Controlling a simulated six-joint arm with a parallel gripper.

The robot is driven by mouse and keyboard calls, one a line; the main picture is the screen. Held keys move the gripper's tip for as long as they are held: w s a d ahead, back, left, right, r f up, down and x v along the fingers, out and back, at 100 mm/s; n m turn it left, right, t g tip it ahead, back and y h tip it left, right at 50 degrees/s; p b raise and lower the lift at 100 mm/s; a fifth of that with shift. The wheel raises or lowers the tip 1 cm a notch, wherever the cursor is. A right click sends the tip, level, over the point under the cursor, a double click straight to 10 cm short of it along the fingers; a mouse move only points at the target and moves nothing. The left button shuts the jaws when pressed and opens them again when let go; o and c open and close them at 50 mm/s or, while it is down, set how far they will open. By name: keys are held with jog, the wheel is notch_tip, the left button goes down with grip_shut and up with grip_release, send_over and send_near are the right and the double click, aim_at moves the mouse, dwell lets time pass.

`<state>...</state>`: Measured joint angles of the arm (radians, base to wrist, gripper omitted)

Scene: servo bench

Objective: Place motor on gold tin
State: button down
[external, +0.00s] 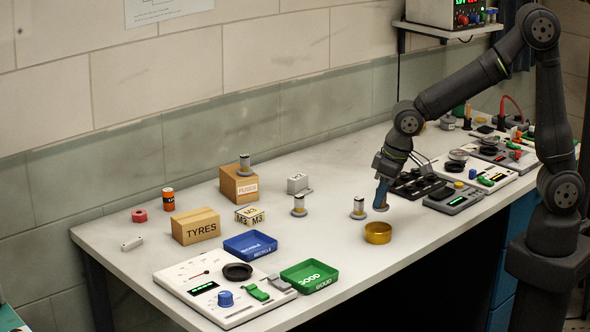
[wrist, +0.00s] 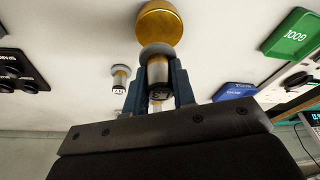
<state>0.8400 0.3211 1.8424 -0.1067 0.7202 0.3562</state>
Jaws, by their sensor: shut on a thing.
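My gripper (external: 381,193) is shut on a motor, a silver cylinder with a grey round flange. In the wrist view the held motor (wrist: 158,72) sits between the two blue fingers of my gripper (wrist: 160,88). In the external view the fingers hide most of it, and its flange (external: 381,208) shows below them. The gold tin (external: 378,234) is a low round tin on the bench, just in front of the gripper in the external view.
Similar motors stand left of my gripper (external: 358,208) and farther left (external: 299,206); another is on the FUSES box (external: 240,186). A blue tray (external: 250,246), a green tray (external: 309,277) and a black-knobbed panel (external: 416,184) are nearby. Bare bench surrounds the tin.

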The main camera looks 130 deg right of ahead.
aim_at(380, 211)
jog(key=shift+w+f, duration=0.2)
jog(key=shift+w, duration=0.1)
jog(key=shift+f, duration=1.95)
jog(key=shift+f, duration=0.1)
jog(key=c, duration=1.2)
grip_release()
jog(key=v, duration=1.2)
